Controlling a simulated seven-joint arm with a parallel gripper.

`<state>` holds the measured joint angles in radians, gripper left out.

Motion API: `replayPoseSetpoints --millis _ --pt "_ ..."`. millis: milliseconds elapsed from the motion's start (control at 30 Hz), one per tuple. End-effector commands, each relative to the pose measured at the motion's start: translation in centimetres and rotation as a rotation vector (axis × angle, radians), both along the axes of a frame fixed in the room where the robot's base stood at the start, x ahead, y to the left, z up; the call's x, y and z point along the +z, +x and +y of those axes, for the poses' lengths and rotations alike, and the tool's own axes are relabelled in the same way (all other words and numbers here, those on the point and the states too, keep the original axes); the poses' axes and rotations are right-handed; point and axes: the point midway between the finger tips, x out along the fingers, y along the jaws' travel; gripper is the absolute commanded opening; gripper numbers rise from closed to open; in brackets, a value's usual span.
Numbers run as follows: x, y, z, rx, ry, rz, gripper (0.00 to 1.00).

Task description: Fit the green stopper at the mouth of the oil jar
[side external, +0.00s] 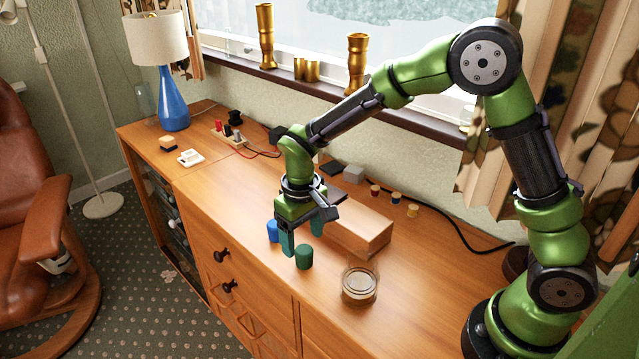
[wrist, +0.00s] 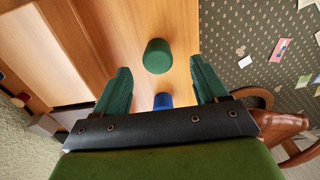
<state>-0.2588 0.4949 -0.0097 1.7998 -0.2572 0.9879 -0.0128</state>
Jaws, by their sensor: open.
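The green stopper (side external: 304,257) stands on the wooden cabinet top near its front edge. It also shows in the wrist view (wrist: 157,56), ahead of the fingertips and roughly centred between them. The oil jar (side external: 359,286) is a short, clear glass jar with pale contents, standing to the right of the stopper; it is not in the wrist view. My gripper (side external: 302,240) is open and empty, pointing down just above and behind the green stopper. Its teal fingers also show in the wrist view (wrist: 160,82). A blue stopper (side external: 273,231) stands left of the gripper and shows between the fingers in the wrist view (wrist: 163,101).
A wooden box (side external: 355,235) lies behind the gripper and jar. Several small coloured items (side external: 394,198) and a black cable stand along the wall. A blue lamp (side external: 172,100) is at the far left. The cabinet top right of the jar is clear.

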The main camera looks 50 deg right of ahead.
Motion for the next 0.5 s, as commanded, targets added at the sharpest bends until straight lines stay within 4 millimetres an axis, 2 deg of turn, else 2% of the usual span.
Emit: replayPoseSetpoints --millis 300,500 --pt "-4.3 0.1 -0.4 -0.001 -0.001 0.003 0.72" --pt "-5.1 0.2 -0.3 -0.001 0.001 0.0 0.72"
